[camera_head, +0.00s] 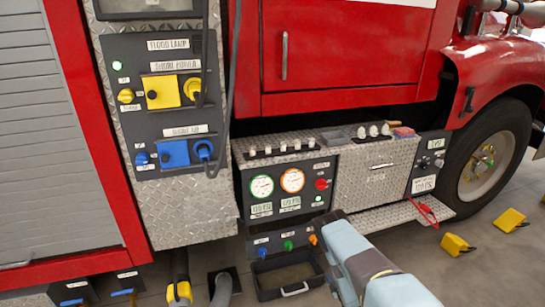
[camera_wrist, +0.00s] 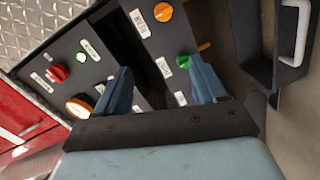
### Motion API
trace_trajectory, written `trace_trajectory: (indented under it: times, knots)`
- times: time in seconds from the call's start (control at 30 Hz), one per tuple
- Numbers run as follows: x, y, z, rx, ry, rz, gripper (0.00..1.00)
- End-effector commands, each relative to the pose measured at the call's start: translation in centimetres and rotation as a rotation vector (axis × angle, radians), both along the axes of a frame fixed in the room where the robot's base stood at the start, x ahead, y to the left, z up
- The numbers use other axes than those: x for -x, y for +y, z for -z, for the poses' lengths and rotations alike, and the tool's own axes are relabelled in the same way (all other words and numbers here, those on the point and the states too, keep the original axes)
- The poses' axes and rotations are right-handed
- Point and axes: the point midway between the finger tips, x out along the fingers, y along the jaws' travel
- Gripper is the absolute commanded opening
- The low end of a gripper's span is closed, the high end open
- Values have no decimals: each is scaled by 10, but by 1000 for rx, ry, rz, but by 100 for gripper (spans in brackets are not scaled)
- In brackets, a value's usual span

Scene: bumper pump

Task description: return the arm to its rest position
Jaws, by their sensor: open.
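My arm (camera_head: 360,262) reaches in from the bottom right of the head view, up to the front of the pump panel (camera_head: 273,192). In the wrist view my gripper (camera_wrist: 163,85) is open, with its two blue fingers apart and nothing held between them. The green knob (camera_wrist: 183,60) shows close beside the right finger, and the orange knob (camera_wrist: 163,12) lies beyond the fingers. Whether a finger touches the green knob cannot be told. In the head view the dark end of my arm stands just right of the orange knob (camera_head: 313,240).
A black tray (camera_head: 262,290) with a handle stands below the panel. Yellow chocks (camera_head: 455,244) lie on the floor by the wheel (camera_head: 490,155). A step with a red clip (camera_head: 425,212) sticks out right of my arm. Cables hang from the upper left panel (camera_head: 165,100).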

Motion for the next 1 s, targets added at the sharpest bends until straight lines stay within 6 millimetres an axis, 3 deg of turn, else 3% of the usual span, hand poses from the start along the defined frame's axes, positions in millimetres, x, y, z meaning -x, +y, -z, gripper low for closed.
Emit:
trace_trajectory:
  times: [0.27, 0.6, 1.0]
  knots:
    - [-56, -3, -53, -38, 42, 69, 70]
    - [-130, -11, -157, -129, 135, 196, 70]
    - [-175, -16, -290, -265, 245, 331, 70]
